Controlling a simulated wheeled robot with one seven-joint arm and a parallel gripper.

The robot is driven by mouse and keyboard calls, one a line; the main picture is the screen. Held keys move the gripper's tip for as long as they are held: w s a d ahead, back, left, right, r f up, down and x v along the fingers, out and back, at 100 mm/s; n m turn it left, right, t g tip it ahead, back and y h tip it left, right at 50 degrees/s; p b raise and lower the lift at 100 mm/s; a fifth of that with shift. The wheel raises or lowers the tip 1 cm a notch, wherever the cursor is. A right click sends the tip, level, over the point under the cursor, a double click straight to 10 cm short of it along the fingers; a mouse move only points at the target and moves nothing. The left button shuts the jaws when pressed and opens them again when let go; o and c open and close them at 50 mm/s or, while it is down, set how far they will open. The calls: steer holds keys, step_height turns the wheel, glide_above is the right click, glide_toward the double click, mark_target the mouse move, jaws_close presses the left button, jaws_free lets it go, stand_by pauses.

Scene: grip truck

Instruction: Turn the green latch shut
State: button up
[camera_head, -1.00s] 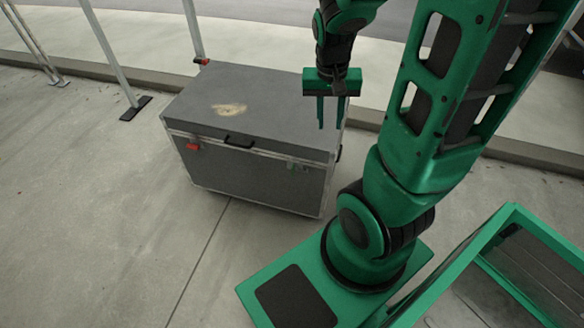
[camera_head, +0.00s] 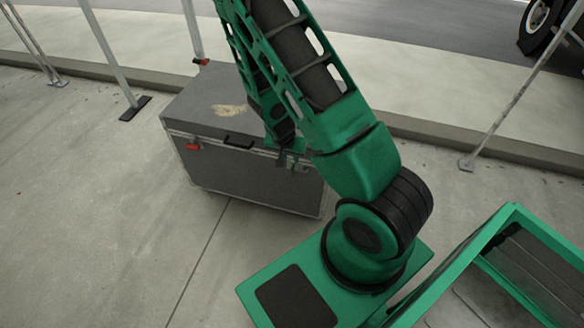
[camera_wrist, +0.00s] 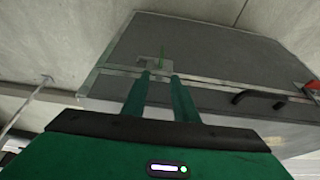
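The green latch (camera_wrist: 162,56) shows in the wrist view as a thin green strip on a pale metal plate at the case's lid seam. My gripper (camera_wrist: 163,77) has its two green fingers apart, with a gap between them, and the latch lies just beyond the fingertips, in line with the gap. I cannot tell whether the fingers touch it. In the head view my gripper (camera_head: 288,161) is at the front right of the grey case (camera_head: 215,165), and my arm and gripper hide most of the latch there.
The case lid is closed, with a pale scuffed patch on top. A black handle (camera_head: 239,141) and a red latch (camera_head: 193,147) are on its front, left of my gripper. Metal posts (camera_head: 108,50) stand behind at the left. Concrete in front of the case is clear.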

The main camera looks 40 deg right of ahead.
steer(key=f, duration=0.1)
glide_toward(299, 171)
steer(key=w+f, duration=0.2)
steer(key=f, duration=0.1)
steer(key=w+f, duration=0.1)
steer(key=f, duration=0.1)
steer(key=shift+d+f, duration=0.15)
steer(key=shift+f, duration=0.1)
stand_by(0.3)
